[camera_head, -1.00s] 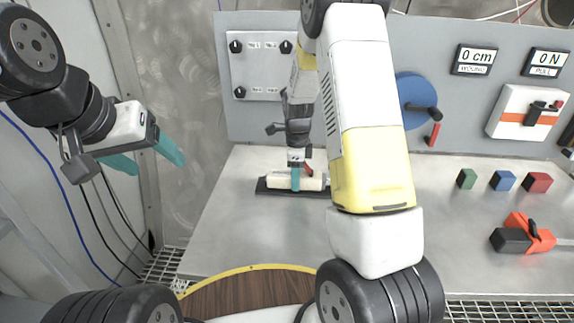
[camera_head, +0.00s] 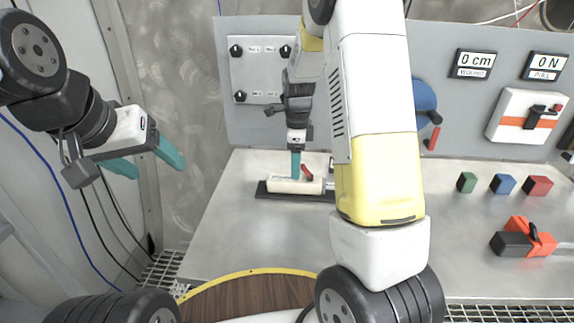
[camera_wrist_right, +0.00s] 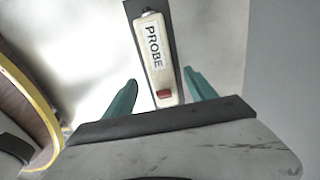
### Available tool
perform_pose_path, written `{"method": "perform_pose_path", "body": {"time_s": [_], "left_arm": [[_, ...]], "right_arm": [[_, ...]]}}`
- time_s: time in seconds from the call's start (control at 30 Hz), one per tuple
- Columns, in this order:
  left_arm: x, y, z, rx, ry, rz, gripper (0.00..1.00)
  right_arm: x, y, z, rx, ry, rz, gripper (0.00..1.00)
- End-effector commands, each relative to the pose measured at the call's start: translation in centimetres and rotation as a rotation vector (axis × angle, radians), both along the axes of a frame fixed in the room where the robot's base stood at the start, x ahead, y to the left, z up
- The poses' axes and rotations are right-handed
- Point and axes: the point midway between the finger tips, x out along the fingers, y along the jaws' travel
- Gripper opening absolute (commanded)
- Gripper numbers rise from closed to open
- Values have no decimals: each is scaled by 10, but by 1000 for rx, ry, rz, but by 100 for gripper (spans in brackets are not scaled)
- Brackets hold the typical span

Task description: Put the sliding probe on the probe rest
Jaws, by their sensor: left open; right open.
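The probe (camera_head: 287,185) is a cream-white bar with a red switch. It lies flat on a dark, flat base (camera_head: 262,190), which looks like the probe rest, on the steel table. The right wrist view shows the probe (camera_wrist_right: 153,52) with its "PROBE" label, lengthwise along the dark base (camera_wrist_right: 132,10). My right gripper (camera_head: 296,166) is just above the probe, fingers down. In the wrist view its fingers (camera_wrist_right: 161,95) are apart, one each side of the probe's switch end, with gaps. My left gripper (camera_head: 156,166) is open and empty at the left, away from the table.
Green (camera_head: 467,182), blue (camera_head: 503,182) and red (camera_head: 537,186) blocks sit at the right of the table. An orange-and-black tool (camera_head: 525,238) lies in front of them. A grey panel with knobs and displays (camera_head: 475,62) stands behind. The table's front left is clear.

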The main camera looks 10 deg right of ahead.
Motion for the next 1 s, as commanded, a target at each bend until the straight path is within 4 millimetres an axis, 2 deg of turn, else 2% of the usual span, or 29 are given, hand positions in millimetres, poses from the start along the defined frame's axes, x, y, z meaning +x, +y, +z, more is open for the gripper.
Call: {"method": "perform_pose_path", "body": {"time_s": [0.03,0.13,0.37,0.47,0.67,0.8,1.0], "left_arm": [[0,0,0,0,0,0,69],[0,0,0,0,0,0,69],[0,0,0,0,0,0,69],[0,0,0,0,0,0,69],[0,0,0,0,0,0,69],[0,0,0,0,0,0,69],[0,0,0,0,0,0,69]], "right_arm": [[1,0,12,0,-6,0,65],[1,0,29,0,-3,0,65],[-1,0,51,4,-4,10,65],[-9,0,66,21,-26,75,65],[-49,3,118,71,-144,413,65],[-88,7,153,66,-252,709,65],[-146,12,188,-20,-403,1130,65]]}}
